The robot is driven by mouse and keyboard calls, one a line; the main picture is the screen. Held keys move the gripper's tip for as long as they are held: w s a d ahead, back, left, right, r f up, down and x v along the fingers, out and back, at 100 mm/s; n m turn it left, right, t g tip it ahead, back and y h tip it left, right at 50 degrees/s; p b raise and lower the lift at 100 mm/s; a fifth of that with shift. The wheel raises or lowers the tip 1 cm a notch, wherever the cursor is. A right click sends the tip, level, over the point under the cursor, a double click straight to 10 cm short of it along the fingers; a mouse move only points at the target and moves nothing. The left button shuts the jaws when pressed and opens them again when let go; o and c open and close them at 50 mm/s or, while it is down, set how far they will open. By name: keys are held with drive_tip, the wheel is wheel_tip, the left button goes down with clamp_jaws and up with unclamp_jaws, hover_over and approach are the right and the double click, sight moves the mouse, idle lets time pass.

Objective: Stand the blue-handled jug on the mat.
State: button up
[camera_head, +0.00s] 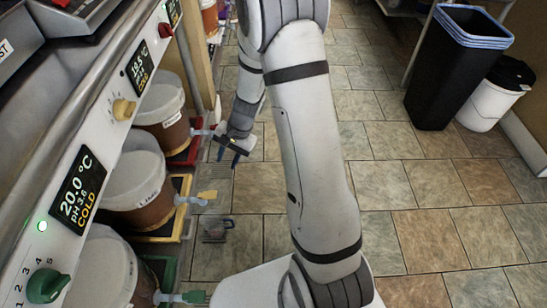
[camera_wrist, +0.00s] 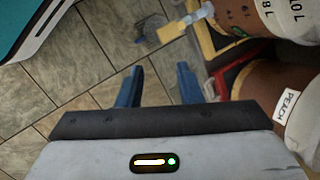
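A small clear jug (camera_head: 215,228) stands low on the tiled floor, just in front of the yellow-framed bucket stand; it also shows at the top of the wrist view (camera_wrist: 150,30). I cannot pick out a mat with certainty.
Brown buckets with white lids (camera_head: 138,183) line the left, on red (camera_head: 190,150), yellow (camera_head: 187,205) and green stands, with taps sticking out. A control panel (camera_head: 75,200) overhangs them. A black bin (camera_head: 450,75) and a white bin (camera_head: 495,100) stand at right. The central floor is open.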

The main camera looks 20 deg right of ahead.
drive_tip(key=s+d+r+n+h, duration=0.2)
drive_tip(key=s+d+r+n, duration=0.1)
drive_tip(key=s+r, duration=0.6)
drive_tip(key=s+d+r+n+t+h, duration=0.1)
drive_tip(key=s+d+r+n, duration=0.3)
drive_tip(key=s+r, duration=0.6)
drive_tip(key=shift+n+h, duration=0.5)
drive_tip(key=shift+h, duration=0.3)
